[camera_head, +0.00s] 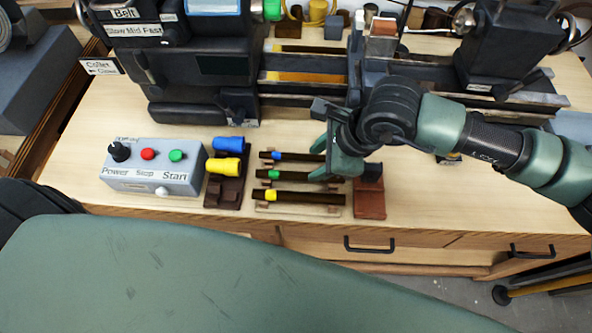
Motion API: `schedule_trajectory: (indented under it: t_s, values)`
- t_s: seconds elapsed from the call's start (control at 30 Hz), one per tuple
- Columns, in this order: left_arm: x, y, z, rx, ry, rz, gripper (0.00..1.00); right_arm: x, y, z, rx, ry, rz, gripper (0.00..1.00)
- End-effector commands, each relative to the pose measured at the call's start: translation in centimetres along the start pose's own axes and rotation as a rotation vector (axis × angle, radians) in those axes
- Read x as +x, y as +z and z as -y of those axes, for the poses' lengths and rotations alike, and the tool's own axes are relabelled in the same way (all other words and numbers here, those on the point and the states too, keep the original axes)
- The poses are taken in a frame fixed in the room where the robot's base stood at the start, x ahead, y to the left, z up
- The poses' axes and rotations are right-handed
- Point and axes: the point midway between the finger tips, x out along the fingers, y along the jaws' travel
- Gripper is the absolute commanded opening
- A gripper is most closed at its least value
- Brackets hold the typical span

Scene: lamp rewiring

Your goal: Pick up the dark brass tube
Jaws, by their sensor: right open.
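Three dark brown tubes lie side by side on a light rack at the front of the bench: a blue-banded tube (297,157), a green-banded tube (292,175) and a yellow-banded tube (305,198). All look alike in colour, so I cannot tell which is the dark brass one. My right gripper (319,161) is open, with its fingertips at the right ends of the blue-banded and green-banded tubes, hiding part of them. I cannot tell whether it touches either. The yellow-banded tube lies clear of it, nearest the front edge. My left gripper is not in view.
A control box (153,167) with buttons stands to the left. A dark holder (232,191) with blue and yellow handles is left of the tubes. A reddish-brown block (369,201) sits close on the right. A lathe-like machine (195,65) fills the back.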

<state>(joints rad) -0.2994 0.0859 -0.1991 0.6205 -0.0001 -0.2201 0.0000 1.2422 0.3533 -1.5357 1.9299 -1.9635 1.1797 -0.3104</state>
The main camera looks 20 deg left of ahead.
Motion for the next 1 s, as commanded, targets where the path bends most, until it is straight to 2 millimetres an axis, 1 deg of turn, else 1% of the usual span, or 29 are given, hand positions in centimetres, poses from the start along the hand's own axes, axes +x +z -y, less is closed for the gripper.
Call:
schedule_trajectory:
  t_s: [0.17,0.33,0.4,0.5,0.6,0.77,0.8,0.87,0.9,0.93,1.0]
  values:
    - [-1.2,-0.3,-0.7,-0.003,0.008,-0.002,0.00,1.8,0.2,-0.3,0.001,0.004,0.003,0.44]
    - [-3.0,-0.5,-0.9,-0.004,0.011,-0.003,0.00,4.1,0.3,-0.9,0.001,0.006,0.005,0.44]
    - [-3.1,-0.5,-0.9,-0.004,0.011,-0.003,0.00,5.3,0.2,-0.9,0.003,0.005,0.005,0.44]
    - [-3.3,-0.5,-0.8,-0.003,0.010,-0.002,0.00,6.3,0.2,-0.9,0.001,0.003,0.007,0.44]
    - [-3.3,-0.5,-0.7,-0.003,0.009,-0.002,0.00,6.6,0.2,-0.9,0.001,0.002,0.007,0.44]
    - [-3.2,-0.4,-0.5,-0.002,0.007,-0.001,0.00,6.6,0.2,-0.9,0.001,0.002,0.008,0.44]
    - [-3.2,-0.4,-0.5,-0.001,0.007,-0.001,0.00,6.6,0.2,-0.9,0.001,0.002,0.008,0.33]
    - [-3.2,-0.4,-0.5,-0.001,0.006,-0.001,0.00,6.6,0.2,-0.9,0.001,0.002,0.008,0.16]
    - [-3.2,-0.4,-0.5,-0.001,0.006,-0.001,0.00,6.6,0.2,-0.9,0.001,0.002,0.008,0.05]
    - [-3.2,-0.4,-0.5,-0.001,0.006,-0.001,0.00,6.6,0.2,-0.9,0.001,0.002,0.008,0.00]
    - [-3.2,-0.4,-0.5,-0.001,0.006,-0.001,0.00,6.6,0.2,-0.9,0.002,0.002,0.008,0.00]
